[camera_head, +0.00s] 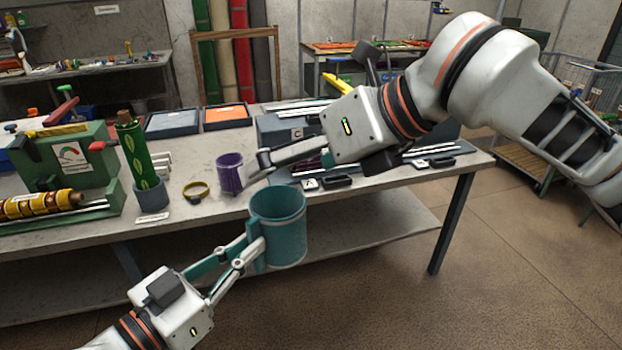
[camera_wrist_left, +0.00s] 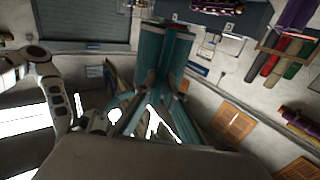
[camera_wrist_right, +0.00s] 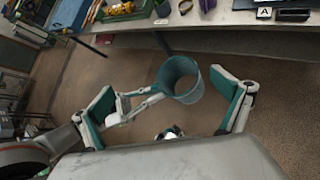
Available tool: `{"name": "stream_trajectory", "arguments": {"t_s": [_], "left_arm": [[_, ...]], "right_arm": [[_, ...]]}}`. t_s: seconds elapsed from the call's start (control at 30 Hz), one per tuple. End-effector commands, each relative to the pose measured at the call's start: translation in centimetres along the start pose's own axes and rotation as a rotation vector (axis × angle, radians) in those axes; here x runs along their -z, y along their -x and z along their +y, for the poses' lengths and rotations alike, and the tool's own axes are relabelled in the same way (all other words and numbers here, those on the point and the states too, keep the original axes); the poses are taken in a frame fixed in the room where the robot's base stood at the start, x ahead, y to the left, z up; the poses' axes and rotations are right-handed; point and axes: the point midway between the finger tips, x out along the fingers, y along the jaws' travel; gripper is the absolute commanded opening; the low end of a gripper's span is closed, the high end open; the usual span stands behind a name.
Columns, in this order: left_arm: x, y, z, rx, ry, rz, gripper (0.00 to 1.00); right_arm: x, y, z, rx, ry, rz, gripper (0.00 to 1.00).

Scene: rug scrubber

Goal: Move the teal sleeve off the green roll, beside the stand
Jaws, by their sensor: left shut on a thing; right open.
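The teal sleeve (camera_head: 285,250) is a wide, hollow, open-topped tube with a side tab. My left gripper (camera_head: 254,246) is shut on it at that tab and holds it in the air before the table's front edge. The sleeve also shows in the left wrist view (camera_wrist_left: 163,50) and the right wrist view (camera_wrist_right: 189,88). The green roll (camera_head: 136,155) stands slightly tilted in a grey cup-like stand (camera_head: 151,196) on the table, with no teal sleeve around it. My right gripper (camera_head: 256,166) is open and empty, above and behind the sleeve; its fingers show in the right wrist view.
A purple sleeve (camera_head: 230,174) and a yellow ring (camera_head: 196,190) sit right of the stand on the table (camera_head: 200,222). A green machine (camera_head: 68,160) and a rack of yellow rolls (camera_head: 42,205) stand at left. Black trays (camera_head: 337,181) lie at right.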

Motion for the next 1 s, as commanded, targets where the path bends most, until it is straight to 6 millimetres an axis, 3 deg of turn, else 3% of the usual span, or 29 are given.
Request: {"name": "stream_trajectory", "arguments": {"t_s": [0.13,0.37,1.0], "left_arm": [[0.0,0.0,0.0,0.000,0.000,0.000,0.00],[0.0,0.0,0.0,0.000,0.000,0.000,0.00],[0.0,0.0,0.0,0.000,0.000,0.000,0.00]], "right_arm": [[1.8,1.3,-0.4,0.058,0.223,0.055,1.00],[2.8,1.1,-0.7,0.078,0.327,0.089,1.00],[3.5,-8.8,-1.6,0.076,0.321,0.087,1.00]]}}
